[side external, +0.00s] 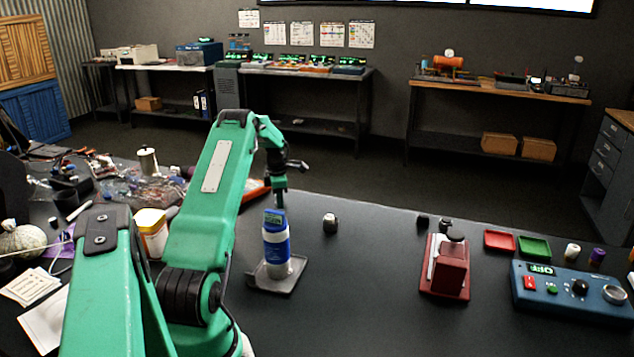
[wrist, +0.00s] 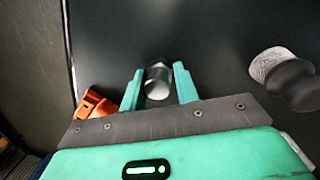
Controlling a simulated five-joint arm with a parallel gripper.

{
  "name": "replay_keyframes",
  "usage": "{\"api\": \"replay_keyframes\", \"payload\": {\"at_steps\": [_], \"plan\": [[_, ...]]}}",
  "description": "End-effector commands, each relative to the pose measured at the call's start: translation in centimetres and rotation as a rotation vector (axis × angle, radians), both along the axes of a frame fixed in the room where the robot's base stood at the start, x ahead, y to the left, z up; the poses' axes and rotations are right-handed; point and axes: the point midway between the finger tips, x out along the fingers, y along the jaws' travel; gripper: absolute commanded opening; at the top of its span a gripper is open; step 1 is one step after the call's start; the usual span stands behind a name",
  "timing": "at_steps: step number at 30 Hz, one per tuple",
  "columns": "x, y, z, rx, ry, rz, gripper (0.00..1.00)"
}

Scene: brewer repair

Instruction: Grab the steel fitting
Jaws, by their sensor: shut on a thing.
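A short silvery steel fitting (wrist: 158,84) with a darker band sits between the two green fingers of my gripper (wrist: 158,88) in the wrist view. My gripper is shut on it. In the side view my gripper (side external: 279,200) points down behind a blue and white bottle-shaped device. That device hides the fingertips and the held fitting there. I cannot tell whether the fitting touches the table.
The blue and white device (side external: 276,247) stands upright on a dark square base (side external: 258,283). A separate silver and dark piece (side external: 330,223) stands to its right; a red-brown block device (side external: 445,268) is further right. The table between them is clear.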

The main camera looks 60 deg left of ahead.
Motion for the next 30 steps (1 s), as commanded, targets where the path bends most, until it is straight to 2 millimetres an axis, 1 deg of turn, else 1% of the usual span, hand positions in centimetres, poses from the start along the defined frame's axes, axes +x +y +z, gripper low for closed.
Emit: {"api": "replay_keyframes", "payload": {"at_steps": [5,8,13,17,30], "plan": [[0.0,0.0,0.2,0.001,0.000,0.000,0.07],[0.0,0.1,0.7,0.002,-0.001,0.000,0.07],[0.0,0.1,2.3,0.003,-0.002,0.000,0.07],[0.1,0.1,4.2,0.004,-0.002,0.000,0.07],[3.5,-6.6,8.6,-0.005,-0.010,-0.004,0.07]]}}
